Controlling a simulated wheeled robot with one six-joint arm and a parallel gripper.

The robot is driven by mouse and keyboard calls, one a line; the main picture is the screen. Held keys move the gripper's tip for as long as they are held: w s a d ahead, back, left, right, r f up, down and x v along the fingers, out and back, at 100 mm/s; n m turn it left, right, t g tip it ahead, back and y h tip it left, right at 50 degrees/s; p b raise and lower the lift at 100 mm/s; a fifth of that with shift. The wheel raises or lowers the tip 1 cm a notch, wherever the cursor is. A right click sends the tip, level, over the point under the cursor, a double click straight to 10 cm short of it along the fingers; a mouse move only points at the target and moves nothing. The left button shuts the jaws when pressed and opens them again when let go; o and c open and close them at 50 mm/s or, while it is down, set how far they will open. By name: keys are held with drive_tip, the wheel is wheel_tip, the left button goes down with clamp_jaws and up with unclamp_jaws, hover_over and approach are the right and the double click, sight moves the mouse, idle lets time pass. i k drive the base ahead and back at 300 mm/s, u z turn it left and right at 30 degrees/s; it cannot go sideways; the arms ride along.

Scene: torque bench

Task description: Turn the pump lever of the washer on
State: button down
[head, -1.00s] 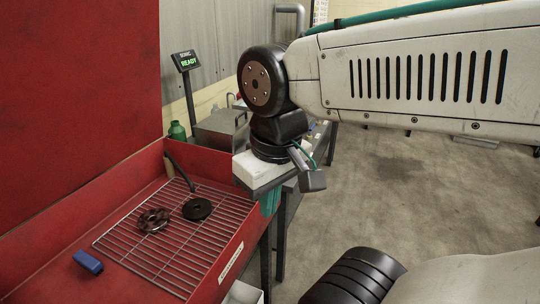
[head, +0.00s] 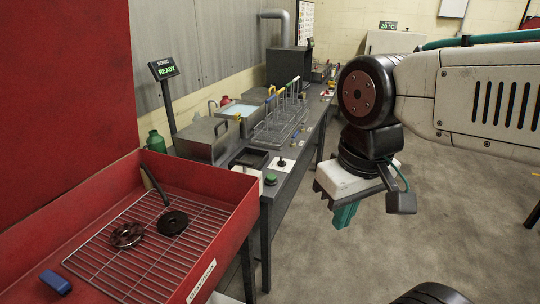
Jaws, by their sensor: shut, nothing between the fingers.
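The washer is a red open tank (head: 234,192) with a tall red back panel and a wire grate, at the left in the head view. A blue block-like handle (head: 56,283) sits at its near left; I cannot tell whether it is the pump lever. A dark spout (head: 155,183) leans over the grate's far end. A brown toothed wheel (head: 126,236) and a black disc (head: 173,222) lie on the grate. My gripper (head: 345,216), with teal fingers, points down, shut and empty, over the floor right of the washer and apart from it.
A long dark bench (head: 289,187) runs behind the washer, holding metal boxes, a wire rack (head: 280,122) and a green button (head: 271,180). A small screen (head: 164,69) reads READY. A green bottle (head: 156,142) stands behind the tank.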

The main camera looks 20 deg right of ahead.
sight(244, 164)
drive_tip(key=z, duration=0.05)
drive_tip(key=i, duration=0.35)
drive_tip(key=z, duration=0.05)
drive_tip(key=k, duration=0.6)
drive_tip(key=z, duration=0.6)
drive_tip(key=i, duration=1.3)
drive_tip(key=u, duration=0.15)
